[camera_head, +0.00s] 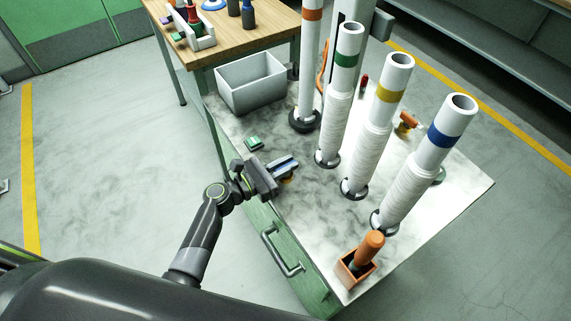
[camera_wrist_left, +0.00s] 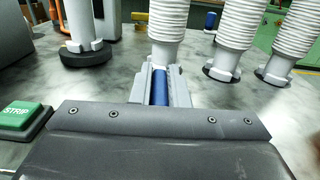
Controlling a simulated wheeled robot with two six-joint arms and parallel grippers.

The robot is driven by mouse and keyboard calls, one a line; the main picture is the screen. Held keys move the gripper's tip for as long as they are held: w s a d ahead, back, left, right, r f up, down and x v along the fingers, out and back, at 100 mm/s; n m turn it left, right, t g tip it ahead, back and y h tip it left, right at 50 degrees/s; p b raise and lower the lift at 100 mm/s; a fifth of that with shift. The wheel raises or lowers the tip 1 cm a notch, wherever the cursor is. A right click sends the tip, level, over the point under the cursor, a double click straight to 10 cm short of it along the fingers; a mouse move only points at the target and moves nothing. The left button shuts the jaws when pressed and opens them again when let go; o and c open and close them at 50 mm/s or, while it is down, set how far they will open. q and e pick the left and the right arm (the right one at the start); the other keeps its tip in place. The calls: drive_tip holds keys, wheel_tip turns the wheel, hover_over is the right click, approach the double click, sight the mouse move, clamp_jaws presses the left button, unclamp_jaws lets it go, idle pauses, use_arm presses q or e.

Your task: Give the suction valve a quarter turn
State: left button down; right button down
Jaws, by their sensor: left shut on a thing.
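My left gripper (camera_head: 284,165) reaches in over the near left part of the grey worktop. Its jaws are shut on a blue bar-like piece, which shows between the two grey fingers in the left wrist view (camera_wrist_left: 160,88). This may be the suction valve's handle, but the fingers and palm hide most of it. A small orange-yellow part (camera_head: 287,181) shows just under the fingers. A green button marked STRIP (camera_wrist_left: 20,119) is left of the gripper in the wrist view. It also shows in the head view (camera_head: 254,143). My right gripper is not in view.
White ribbed hoses with green (camera_head: 346,60), yellow (camera_head: 389,96) and blue (camera_head: 441,134) bands stand right of the gripper. An open grey bin (camera_head: 250,82) stands at the back left. An orange holder (camera_head: 346,272) with an orange-handled tool (camera_head: 370,245) is at the front.

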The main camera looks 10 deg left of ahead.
use_arm(q)
drive_tip(key=shift+g, duration=0.3)
drive_tip(key=shift+w+a+f+m+g+h+b, duration=0.1)
drive_tip(key=shift+f+m+g+h+b, duration=0.05)
drive_tip(key=shift+m+g+h+b, duration=0.85)
drive_tip(key=m+g+h+b, duration=0.1)
drive_tip(key=m+g, duration=0.1)
drive_tip(key=g, duration=0.1)
drive_tip(key=m+g+h+b, duration=0.1)
drive_tip(key=m+g+b, duration=0.1)
drive_tip(key=g, duration=0.1)
drive_tip(key=shift+m+h, duration=0.4)
drive_tip(key=m+g+b, duration=0.2)
drive_tip(key=m+g, duration=0.1)
drive_tip(key=g, duration=0.2)
drive_tip(key=m+g+b, duration=0.3)
drive_tip(key=g, duration=0.2)
drive_tip(key=shift+y, duration=0.3)
drive_tip(key=shift+m+g+b, duration=0.3)
drive_tip(key=shift+g+b, duration=0.15)
drive_tip(key=shift+g, duration=0.05)
